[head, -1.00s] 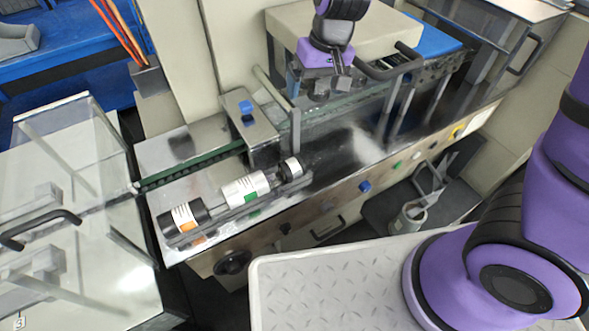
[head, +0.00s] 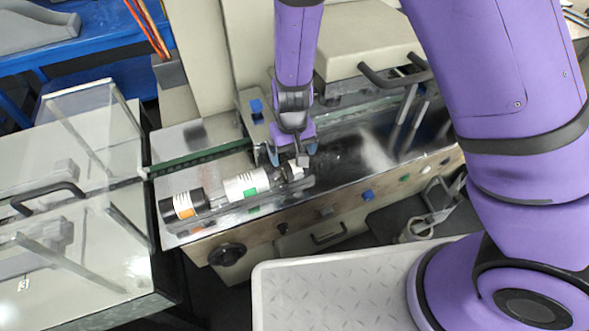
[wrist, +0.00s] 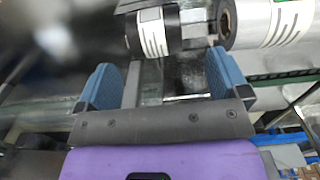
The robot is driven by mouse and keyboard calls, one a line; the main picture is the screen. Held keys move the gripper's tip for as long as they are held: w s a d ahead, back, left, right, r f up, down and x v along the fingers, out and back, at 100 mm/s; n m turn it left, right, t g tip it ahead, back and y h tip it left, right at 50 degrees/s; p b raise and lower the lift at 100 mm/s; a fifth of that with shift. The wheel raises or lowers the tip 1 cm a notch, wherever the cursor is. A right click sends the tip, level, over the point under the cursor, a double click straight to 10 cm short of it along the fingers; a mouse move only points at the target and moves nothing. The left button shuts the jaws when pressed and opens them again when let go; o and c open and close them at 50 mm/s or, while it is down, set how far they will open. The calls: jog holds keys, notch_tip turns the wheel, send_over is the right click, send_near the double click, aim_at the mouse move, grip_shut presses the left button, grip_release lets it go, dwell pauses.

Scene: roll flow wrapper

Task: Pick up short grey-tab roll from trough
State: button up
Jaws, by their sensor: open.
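The short grey-tab roll (head: 294,171), black with a white label, lies at the right end of the trough (head: 236,206) and is partly hidden by my gripper in the head view. My gripper (head: 290,154) is open and empty, just above and behind this roll. In the wrist view the roll (wrist: 153,32) lies beyond the blue fingertips (wrist: 165,78), ahead of the gap and apart from them. Its grey tab (wrist: 194,28) shows beside the black band.
A white green-tab roll (head: 246,184) lies left of the short roll, close to it; its hollow end (wrist: 228,22) shows in the wrist view. A black orange-tab roll (head: 183,205) lies farther left. A metal block with a blue knob (head: 256,106) stands behind the trough.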

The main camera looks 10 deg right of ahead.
aim_at(294, 168)
jog(key=shift+s+d+f, duration=0.1)
jog(key=shift+d+f, duration=0.05)
jog(key=shift+f, duration=1.55)
jog(key=shift+s+d+f, duration=0.1)
jog(key=shift+f, duration=1.6)
jog(key=shift+w, duration=0.1)
jog(key=c, duration=1.1)
jog(key=shift+o, duration=0.2)
jog(key=shift+r, duration=0.1)
